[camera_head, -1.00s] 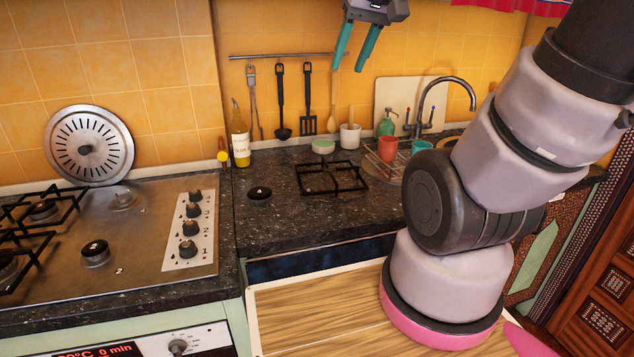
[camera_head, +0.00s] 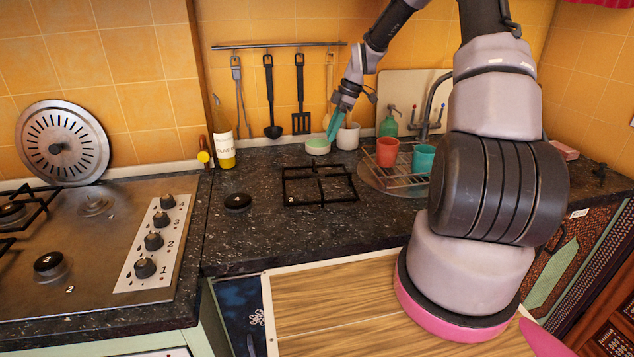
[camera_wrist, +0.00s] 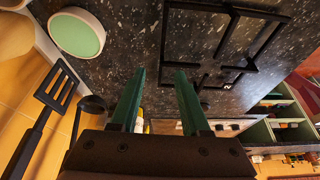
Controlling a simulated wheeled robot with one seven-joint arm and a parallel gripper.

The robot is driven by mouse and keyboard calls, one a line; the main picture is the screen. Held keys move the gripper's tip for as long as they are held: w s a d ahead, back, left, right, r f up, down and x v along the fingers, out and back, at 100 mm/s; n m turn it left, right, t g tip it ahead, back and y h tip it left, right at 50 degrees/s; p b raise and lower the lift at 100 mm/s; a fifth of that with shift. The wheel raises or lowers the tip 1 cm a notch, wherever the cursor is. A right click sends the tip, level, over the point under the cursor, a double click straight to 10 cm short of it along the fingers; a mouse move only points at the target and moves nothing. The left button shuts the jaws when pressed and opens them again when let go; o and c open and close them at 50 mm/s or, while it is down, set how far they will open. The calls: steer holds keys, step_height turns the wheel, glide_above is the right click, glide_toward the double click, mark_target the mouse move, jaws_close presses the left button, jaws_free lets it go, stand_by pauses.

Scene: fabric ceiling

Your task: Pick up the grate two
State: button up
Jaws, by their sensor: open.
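The grate two (camera_head: 318,177) is a black metal grate with a small 2 on it. It lies flat on the dark speckled counter, left of the sink. In the wrist view the grate (camera_wrist: 235,68) fills the upper right, beyond and to the right of my fingertips. My gripper (camera_head: 333,130) has green fingers, points down and is above the back of the counter, behind the grate and near the white cup. In the wrist view my gripper (camera_wrist: 159,75) is open, with nothing between its fingers.
A round green-topped dish (camera_head: 318,146) and a white cup (camera_head: 347,137) stand behind the grate. A rack with red (camera_head: 387,152) and teal cups is to its right. A burner cap (camera_head: 238,202) and a bottle (camera_head: 224,143) are left. The counter in front is clear.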

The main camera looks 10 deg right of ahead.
steer(key=x, duration=1.1)
steer(key=shift+s+a+f, duration=0.2)
steer(key=shift+s+f, duration=0.05)
jaws_close()
steer(key=shift+r, duration=0.1)
stand_by(1.0)
